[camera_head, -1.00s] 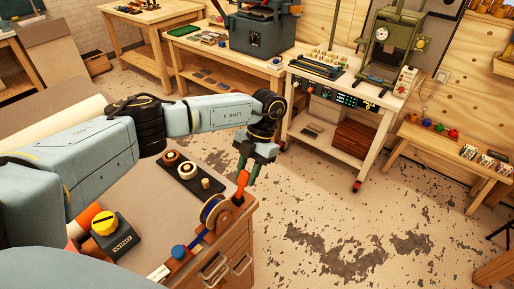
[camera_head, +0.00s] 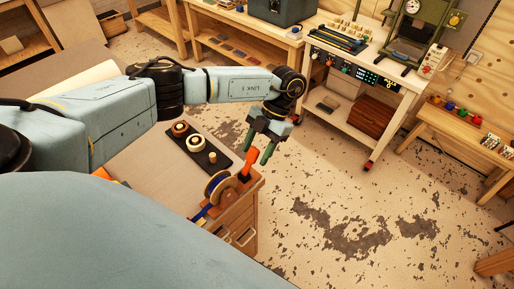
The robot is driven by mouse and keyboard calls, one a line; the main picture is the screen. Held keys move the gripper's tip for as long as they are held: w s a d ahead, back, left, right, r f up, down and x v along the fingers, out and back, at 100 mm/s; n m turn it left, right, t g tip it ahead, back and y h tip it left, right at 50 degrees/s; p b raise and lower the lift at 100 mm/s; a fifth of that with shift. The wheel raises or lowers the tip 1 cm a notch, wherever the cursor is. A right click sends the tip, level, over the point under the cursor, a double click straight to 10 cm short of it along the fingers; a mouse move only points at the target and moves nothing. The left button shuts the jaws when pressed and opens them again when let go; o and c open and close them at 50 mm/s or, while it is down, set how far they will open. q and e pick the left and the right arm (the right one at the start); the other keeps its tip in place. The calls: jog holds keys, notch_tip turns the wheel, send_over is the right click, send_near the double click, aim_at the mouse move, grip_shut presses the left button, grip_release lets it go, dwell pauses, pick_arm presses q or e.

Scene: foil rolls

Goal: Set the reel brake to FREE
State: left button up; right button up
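The reel brake's orange-red lever (camera_head: 250,162) stands at the corner of the wooden bench, beside a reel (camera_head: 219,188) with a pale rim and blue on it. My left gripper (camera_head: 257,152) is just above and beside the lever, its two dark green fingers apart. The left finger's tip is close to the lever's top; I cannot tell if they touch. The lever leans slightly. Its markings are too small to read. My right gripper is not in view.
A black tray (camera_head: 214,163) with small rolls lies on the bench behind the reel. My own blue-grey body hides the near part of the bench. The concrete floor (camera_head: 350,215) right of the bench is clear. A white cart (camera_head: 378,98) stands farther back.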

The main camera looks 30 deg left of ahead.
pick_arm(q)
jog(key=shift+s, duration=0.1)
jog(key=shift+r, duration=0.15)
jog(key=b+v, duration=0.2)
jog(key=v, duration=1.1)
jog(key=shift+w, duration=0.2)
